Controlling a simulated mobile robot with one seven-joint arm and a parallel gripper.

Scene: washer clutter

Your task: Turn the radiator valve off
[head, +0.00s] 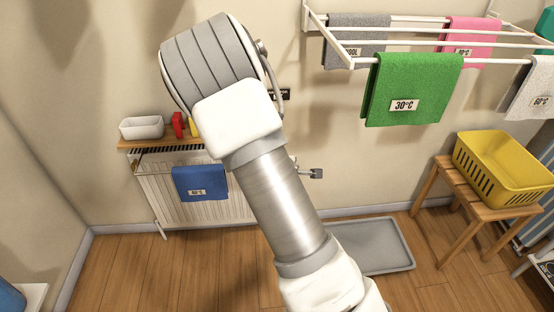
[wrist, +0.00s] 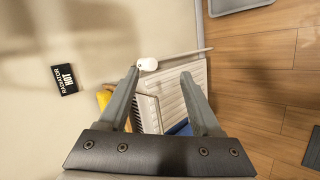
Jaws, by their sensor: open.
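The white radiator (head: 205,205) stands against the back wall; it also shows between my fingers in the wrist view (wrist: 182,98). A small rounded white knob (wrist: 147,64), apparently the radiator valve, sits at the radiator's end by a thin white pipe. My gripper (wrist: 160,72) is open and empty. The knob lies just beyond the left fingertip, slightly inside the gap; I cannot tell whether they touch. The knob's setting is not readable.
A blue cloth (head: 200,183) hangs on the front. A black hot-radiator sign (wrist: 63,79) is on the wall. A grey tray (head: 385,247) lies on the floor.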

